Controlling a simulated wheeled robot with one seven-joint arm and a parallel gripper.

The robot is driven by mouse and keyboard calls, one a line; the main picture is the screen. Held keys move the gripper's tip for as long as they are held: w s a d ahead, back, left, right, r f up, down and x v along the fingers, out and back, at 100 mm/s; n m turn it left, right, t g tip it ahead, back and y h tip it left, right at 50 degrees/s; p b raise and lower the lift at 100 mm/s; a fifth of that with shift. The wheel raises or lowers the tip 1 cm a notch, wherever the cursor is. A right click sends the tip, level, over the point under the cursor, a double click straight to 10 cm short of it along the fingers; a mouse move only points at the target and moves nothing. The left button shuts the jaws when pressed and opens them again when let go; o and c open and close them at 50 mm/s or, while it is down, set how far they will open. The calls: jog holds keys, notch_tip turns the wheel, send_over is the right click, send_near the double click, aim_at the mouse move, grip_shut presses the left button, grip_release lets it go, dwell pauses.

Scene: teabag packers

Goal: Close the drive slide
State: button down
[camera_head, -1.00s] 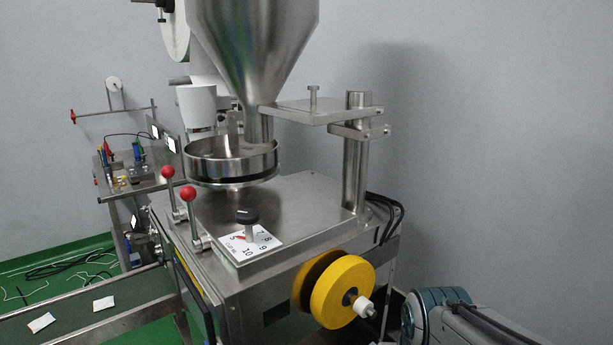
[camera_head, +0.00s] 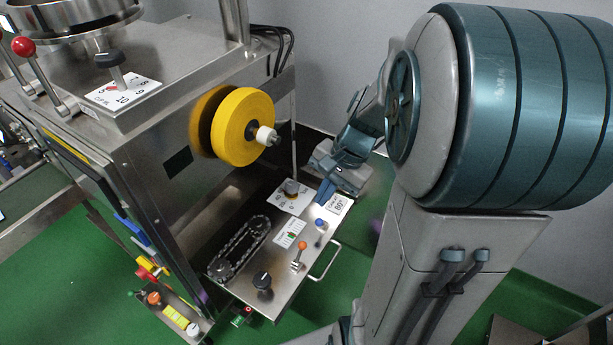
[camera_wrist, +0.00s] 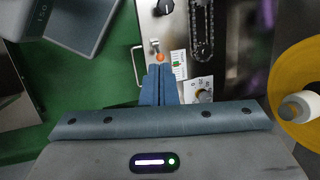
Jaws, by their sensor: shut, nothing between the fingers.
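The drive slide (camera_head: 272,268) is a steel tray pulled out from the machine's lower side. It carries a chain loop (camera_head: 240,248), black knobs, an orange-tipped lever (camera_head: 301,247), a blue button and small label cards. Its bar handle (camera_head: 326,264) is on the outer edge. In the wrist view the slide (camera_wrist: 178,48) is ahead of the fingers, with the handle (camera_wrist: 136,66) to the left. My gripper (camera_head: 322,203) is shut and empty above the slide's far end, near the cards. Its blue fingers (camera_wrist: 160,70) point at the lever; contact cannot be told.
The yellow wheel (camera_head: 244,126) juts from the machine above the slide. A small panel (camera_head: 175,315) with coloured switches sits low at the left. Green floor (camera_head: 80,260) is open beyond the handle and left of the machine.

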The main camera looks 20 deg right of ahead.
jog(key=w+d+f+m+t+y+b, duration=0.25)
jog(key=d+f+m+b, duration=0.25)
jog(key=d+f+m, duration=0.5)
jog(key=w+d+f+m+t+y+b, duration=0.1)
jog(key=w+d+f+m+t+b, duration=0.15)
jog(key=d+f+m+b, duration=0.8)
jog(key=w+a+f+n+p, duration=0.2)
jog(key=w+a+f+n, duration=0.3)
jog(key=w+a+f, duration=0.2)
jog(key=a+f, duration=0.2)
jog(key=a, duration=0.2)
jog(key=shift+f+n+p, duration=0.2)
jog(key=shift+n+p, duration=0.1)
jog(key=shift+n, duration=0.05)
jog(key=shift+a, duration=0.1)
